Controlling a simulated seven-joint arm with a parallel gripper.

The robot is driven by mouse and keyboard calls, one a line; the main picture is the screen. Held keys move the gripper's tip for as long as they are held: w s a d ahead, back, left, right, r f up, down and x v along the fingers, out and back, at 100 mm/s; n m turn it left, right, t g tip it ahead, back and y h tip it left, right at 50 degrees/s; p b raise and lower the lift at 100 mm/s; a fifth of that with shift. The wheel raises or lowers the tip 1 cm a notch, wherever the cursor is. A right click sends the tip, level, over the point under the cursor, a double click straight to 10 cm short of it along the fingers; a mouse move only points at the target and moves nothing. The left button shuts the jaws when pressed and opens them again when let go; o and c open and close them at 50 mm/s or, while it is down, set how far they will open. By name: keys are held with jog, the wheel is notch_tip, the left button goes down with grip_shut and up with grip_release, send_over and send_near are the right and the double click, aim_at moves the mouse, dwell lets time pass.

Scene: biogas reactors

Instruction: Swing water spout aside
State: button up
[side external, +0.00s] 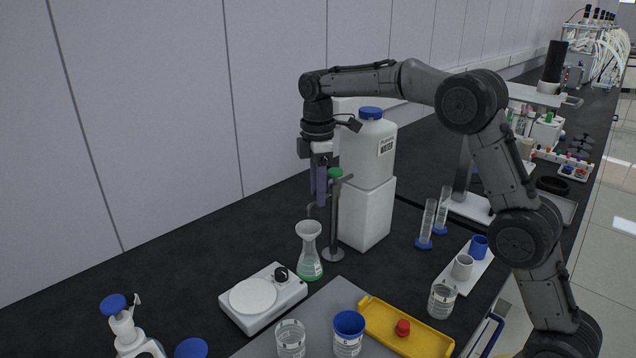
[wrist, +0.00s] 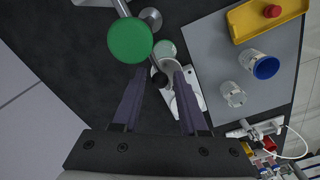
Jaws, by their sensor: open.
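The water spout (side external: 311,210) is a thin grey tube on a metal post with a green knob (side external: 335,173) on top, beside the white water container (side external: 367,150). Its bent end hangs above a flask (side external: 309,265) with a white funnel and green liquid. My gripper (side external: 321,204) points down beside the post, its purple fingers close to the spout tube. In the wrist view, the green knob (wrist: 130,40) is just beyond the left finger, and my gripper (wrist: 158,74) is open. The spout's end lies near the gap between the fingertips; I cannot tell whether they touch it.
A white hotplate (side external: 262,297) stands in front of the flask. A grey mat holds beakers, a blue cup (side external: 348,333) and a yellow tray (side external: 408,330) with a red-topped item. Two cylinders with blue bases stand to the right.

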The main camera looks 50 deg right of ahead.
jog(key=shift+w, duration=0.1)
jog(key=shift+w+d, duration=0.1)
jog(key=shift+d, duration=0.05)
dwell(0.3)
jog(key=shift+w, duration=0.1)
jog(key=shift+w+d, duration=0.2)
jog(key=shift+w, duration=0.75)
jog(key=shift+w+d, duration=0.55)
jog(key=shift+w, duration=0.35)
jog(key=shift+w+d, duration=0.4)
jog(key=shift+d, duration=0.05)
jog(key=shift+s+a, duration=0.15)
jog(key=shift+s, duration=0.05)
dwell(0.5)
